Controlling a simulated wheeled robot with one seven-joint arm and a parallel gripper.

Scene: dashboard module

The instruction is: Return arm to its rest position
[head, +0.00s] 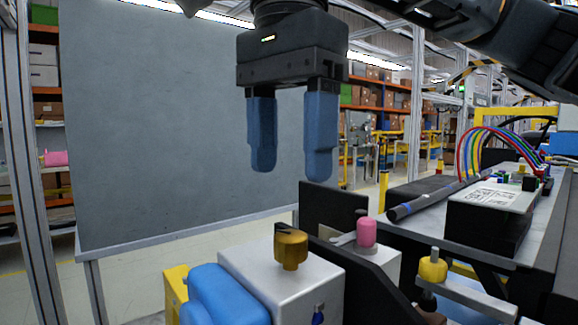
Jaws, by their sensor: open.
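My gripper (291,165) hangs at the upper middle of the head view, pointing down. Its two blue fingers are apart, with nothing between them. It is above a grey box with a brass-coloured knob (291,249) on top, and clear of it. My dark arm comes in from the top right. The dashboard module (500,205), with a white labelled top, sits on the bench at the right. A bundle of coloured wires (487,140) arches behind it.
A pink knob (366,232) and a yellow knob (432,268) stand up at the lower right. A blue rounded part (222,295) is at the lower front. A large grey panel (160,130) stands behind on the left. Shelves with boxes are farther back.

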